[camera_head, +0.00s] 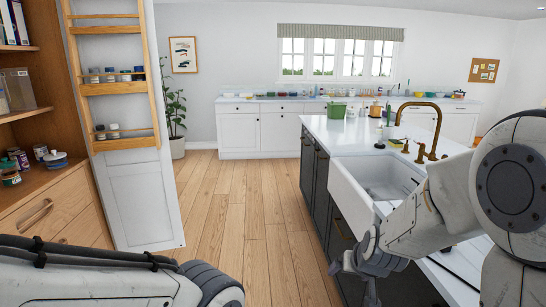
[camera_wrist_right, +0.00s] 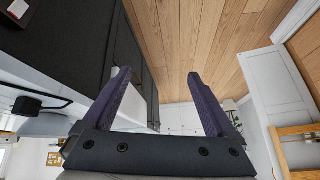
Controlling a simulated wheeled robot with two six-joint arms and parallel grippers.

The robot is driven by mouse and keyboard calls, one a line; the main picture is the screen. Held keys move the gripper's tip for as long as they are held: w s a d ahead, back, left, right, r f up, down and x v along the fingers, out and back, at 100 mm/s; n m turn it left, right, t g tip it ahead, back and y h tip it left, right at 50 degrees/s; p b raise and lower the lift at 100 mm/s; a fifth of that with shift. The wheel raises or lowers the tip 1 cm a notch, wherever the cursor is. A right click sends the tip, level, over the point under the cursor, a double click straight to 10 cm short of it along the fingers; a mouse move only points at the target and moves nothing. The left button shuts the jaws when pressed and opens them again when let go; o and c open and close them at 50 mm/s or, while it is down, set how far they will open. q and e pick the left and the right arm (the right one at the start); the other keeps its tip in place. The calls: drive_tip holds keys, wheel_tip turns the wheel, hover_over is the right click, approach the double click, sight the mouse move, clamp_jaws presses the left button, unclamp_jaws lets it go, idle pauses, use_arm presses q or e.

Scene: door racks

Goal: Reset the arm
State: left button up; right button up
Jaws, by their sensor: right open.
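My right arm (camera_head: 415,225) reaches in from the right, in front of the island. My right gripper (camera_head: 353,280) hangs low beside the dark cabinets of the island. In the right wrist view the two purple fingers of the right gripper (camera_wrist_right: 158,76) stand apart with nothing between them. My left arm (camera_head: 85,275) crosses the lower left corner. Its gripper is out of the picture.
An open white door (camera_head: 135,195) with wooden racks (camera_head: 112,88) holding jars stands at the left, beside a wooden pantry cabinet (camera_head: 60,210). The island's white sink (camera_head: 350,190) is at the right. The wooden floor (camera_head: 235,215) between is clear.

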drive_tip(key=s+f+n+g, duration=0.2)
drive_tip(key=s+f+g, duration=0.15)
drive_tip(key=s, duration=1.05)
drive_tip(key=s+a+r+n+g+p, duration=0.2)
drive_tip(key=s+a+r+n, duration=0.5)
drive_tip(key=s+a, duration=0.6)
drive_tip(key=shift+s+a+r+g+y, duration=0.35)
drive_tip(key=shift+r+g, duration=0.3)
drive_tip(key=shift+r, duration=0.3)
drive_tip(key=shift+o, duration=0.7)
